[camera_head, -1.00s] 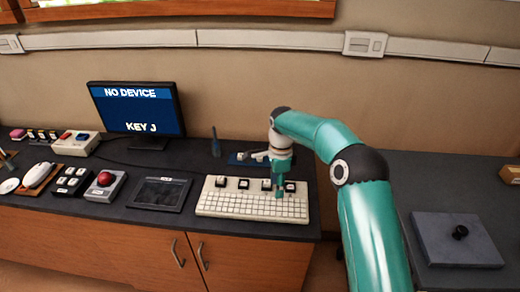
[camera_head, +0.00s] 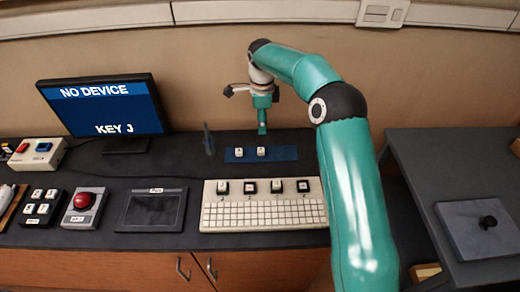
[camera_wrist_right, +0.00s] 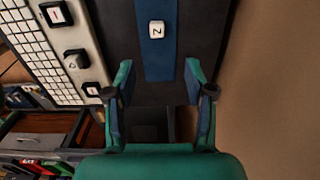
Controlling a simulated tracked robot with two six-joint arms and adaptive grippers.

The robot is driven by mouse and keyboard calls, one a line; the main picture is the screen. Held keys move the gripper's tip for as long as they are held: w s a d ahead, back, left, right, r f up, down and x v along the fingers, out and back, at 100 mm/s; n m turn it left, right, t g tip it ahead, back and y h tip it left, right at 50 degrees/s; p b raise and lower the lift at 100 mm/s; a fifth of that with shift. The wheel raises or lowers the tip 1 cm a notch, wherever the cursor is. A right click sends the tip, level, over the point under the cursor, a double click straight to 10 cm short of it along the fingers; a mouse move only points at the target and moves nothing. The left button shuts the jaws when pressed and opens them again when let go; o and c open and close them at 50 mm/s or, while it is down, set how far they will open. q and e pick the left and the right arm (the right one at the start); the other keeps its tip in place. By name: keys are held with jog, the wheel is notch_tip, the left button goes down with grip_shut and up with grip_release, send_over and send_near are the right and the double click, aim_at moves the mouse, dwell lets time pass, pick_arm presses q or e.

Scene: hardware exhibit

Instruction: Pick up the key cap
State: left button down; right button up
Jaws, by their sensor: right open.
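Two white key caps, a left one (camera_head: 239,152) and a right one (camera_head: 261,151), sit on a blue mat (camera_head: 287,154) behind the keyboard. In the right wrist view one white key cap (camera_wrist_right: 156,29) with a letter like N or Z lies on the blue mat (camera_wrist_right: 158,62), beyond the fingertips. My right gripper (camera_head: 262,128) points down near the back edge of the mat. In the wrist view the right gripper (camera_wrist_right: 159,72) is open, with nothing between its fingers. My left gripper is not in view.
A white keyboard (camera_head: 262,213) carries several raised key caps along its back row. A monitor (camera_head: 104,107) reads "NO DEVICE" and "KEY J". A dark pad (camera_head: 152,210), a red button box (camera_head: 83,206) and an upright blue tool (camera_head: 208,140) stand left.

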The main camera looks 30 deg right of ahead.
send_over(261, 150)
jog(key=f, duration=0.6)
jog(key=shift+w+d+f+p, duration=0.2)
jog(key=shift+w+p, duration=0.05)
jog(key=shift+p, duration=0.1)
jog(key=shift+s+a+f+p, duration=0.15)
jog(key=shift+f+p, duration=0.15)
jog(key=shift+f, duration=0.35)
notch_tip(261, 150, down, 4)
jog(key=shift+s+r+p, duration=0.15)
jog(key=shift+r+p, duration=0.1)
jog(key=shift+p, duration=0.45)
jog(key=shift+f, duration=0.5)
jog(key=c, duration=0.8)
